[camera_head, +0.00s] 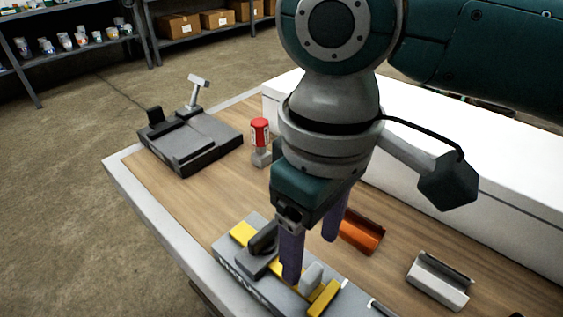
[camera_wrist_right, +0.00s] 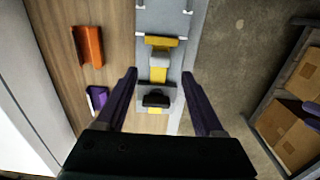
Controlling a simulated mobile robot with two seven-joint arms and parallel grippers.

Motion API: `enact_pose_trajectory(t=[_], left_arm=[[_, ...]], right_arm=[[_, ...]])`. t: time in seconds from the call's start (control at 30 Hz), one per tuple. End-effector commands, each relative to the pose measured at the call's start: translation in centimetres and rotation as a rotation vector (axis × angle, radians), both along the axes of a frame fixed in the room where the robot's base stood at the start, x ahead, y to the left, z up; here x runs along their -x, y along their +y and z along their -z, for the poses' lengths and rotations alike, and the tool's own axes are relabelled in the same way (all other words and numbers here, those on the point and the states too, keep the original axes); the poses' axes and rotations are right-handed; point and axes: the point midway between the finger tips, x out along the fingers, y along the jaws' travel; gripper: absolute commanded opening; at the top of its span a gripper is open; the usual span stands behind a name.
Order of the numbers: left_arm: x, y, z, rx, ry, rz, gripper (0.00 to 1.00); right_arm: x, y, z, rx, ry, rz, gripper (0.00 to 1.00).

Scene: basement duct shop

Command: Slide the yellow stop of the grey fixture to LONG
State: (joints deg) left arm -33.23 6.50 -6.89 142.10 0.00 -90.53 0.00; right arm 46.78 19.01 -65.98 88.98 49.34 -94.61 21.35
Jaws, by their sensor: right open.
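The grey fixture (camera_head: 262,287) lies along the table's front edge, and it also shows in the wrist view (camera_wrist_right: 176,14). Its yellow stop (camera_head: 324,298) is a crosswise bar beside a pale grey tab (camera_head: 311,277); the wrist view shows the bar (camera_wrist_right: 158,41) beyond my fingertips. A black block (camera_wrist_right: 156,99) sits on the fixture nearer my wrist. My right gripper (camera_head: 310,258) is open above the fixture, its two purple fingers apart with nothing between them in the wrist view (camera_wrist_right: 159,76). I cannot read the fixture's lettering. My left gripper is out of view.
An orange channel piece (camera_head: 362,236) and a grey one (camera_head: 440,281) lie behind the fixture. A long white box (camera_head: 460,170) borders the back of the wooden tabletop.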

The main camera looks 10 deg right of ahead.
Motion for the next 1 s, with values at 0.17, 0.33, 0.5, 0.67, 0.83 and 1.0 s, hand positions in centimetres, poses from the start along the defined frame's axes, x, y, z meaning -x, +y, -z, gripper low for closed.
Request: enact_pose_trajectory(t=[0.17, 0.33, 0.5, 0.67, 0.83, 1.0], left_arm=[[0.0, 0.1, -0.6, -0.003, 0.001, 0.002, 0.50], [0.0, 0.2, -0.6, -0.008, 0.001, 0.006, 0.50], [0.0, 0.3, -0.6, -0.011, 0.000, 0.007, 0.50], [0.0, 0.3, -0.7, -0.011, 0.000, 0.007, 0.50], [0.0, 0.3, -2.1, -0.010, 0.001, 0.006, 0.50], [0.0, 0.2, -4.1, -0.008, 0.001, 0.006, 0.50]], right_arm=[[-0.1, 0.0, -3.0, 0.000, -0.002, 0.000, 0.70], [0.0, 0.0, -3.9, 0.000, -0.001, 0.001, 0.70], [0.0, 0.0, -3.9, 0.001, -0.001, 0.001, 0.70], [0.3, 0.3, -3.9, -0.011, 0.001, -0.005, 0.70], [2.6, 2.9, -4.0, -0.132, -0.011, -0.034, 0.70], [5.5, 4.9, -5.2, -0.312, -0.079, 0.019, 0.70]])
